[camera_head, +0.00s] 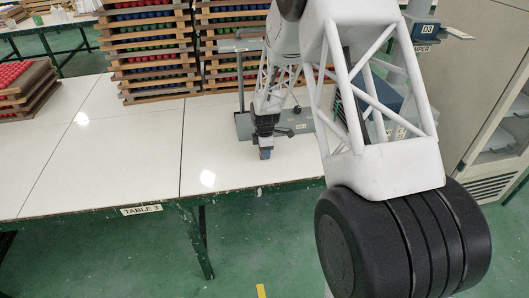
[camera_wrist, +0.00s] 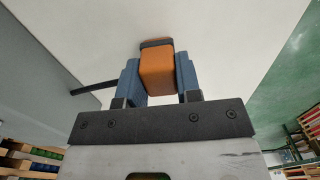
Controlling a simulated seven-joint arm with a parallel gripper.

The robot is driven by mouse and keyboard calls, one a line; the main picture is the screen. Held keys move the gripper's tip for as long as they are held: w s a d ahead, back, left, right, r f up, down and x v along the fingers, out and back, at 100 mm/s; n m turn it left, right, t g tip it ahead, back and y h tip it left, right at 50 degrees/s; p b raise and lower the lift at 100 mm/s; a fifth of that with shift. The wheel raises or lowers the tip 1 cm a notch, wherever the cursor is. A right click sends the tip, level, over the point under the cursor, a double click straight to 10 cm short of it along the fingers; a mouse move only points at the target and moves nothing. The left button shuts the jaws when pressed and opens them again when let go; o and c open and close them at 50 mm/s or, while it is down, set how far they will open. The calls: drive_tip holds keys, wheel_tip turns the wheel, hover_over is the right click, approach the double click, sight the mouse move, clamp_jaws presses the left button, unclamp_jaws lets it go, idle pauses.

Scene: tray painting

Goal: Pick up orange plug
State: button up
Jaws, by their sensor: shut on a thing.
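The orange plug (camera_wrist: 158,70) is a block with rounded edges and a dark band at its far end. It sits between the two blue fingers of my gripper (camera_wrist: 159,84) in the wrist view, and the fingers are shut on it. In the head view my gripper (camera_head: 265,153) is low over the white table (camera_head: 110,150), near its front edge. The plug is hidden by the fingers there. I cannot tell whether the plug touches the table.
A grey metal stand (camera_head: 243,122) is close behind my gripper. Stacked wooden trays (camera_head: 150,50) with coloured pieces line the table's back. More trays with red pieces (camera_head: 22,88) are at the left. A cabinet (camera_head: 480,70) stands at the right. The table's left and middle are clear.

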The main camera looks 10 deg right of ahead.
drive_tip(key=shift+r, duration=0.15)
drive_tip(key=shift+r, duration=0.55)
drive_tip(key=shift+s+r, duration=0.25)
drive_tip(key=shift+r, duration=0.3)
drive_tip(key=shift+s+r, duration=0.2)
drive_tip(key=shift+r, duration=0.35)
drive_tip(key=s+r, duration=0.1)
drive_tip(key=s, duration=1.4)
drive_tip(key=shift+r, duration=0.2)
drive_tip(key=shift+d, duration=0.1)
drive_tip(key=w+d+r, duration=0.1)
drive_tip(key=w+r, duration=0.2)
drive_tip(key=w, duration=0.8)
drive_tip(key=w+d+r, duration=0.1)
drive_tip(key=w+r, duration=0.3)
drive_tip(key=w, duration=0.7)
drive_tip(key=w+d+r, duration=0.1)
drive_tip(key=w+r, duration=0.3)
drive_tip(key=w, duration=0.7)
drive_tip(key=shift+w+d, duration=0.2)
drive_tip(key=shift+d, duration=0.2)
drive_tip(key=shift+f, duration=0.2)
drive_tip(key=shift+f, duration=2.45)
drive_tip(key=shift+f, duration=0.8)
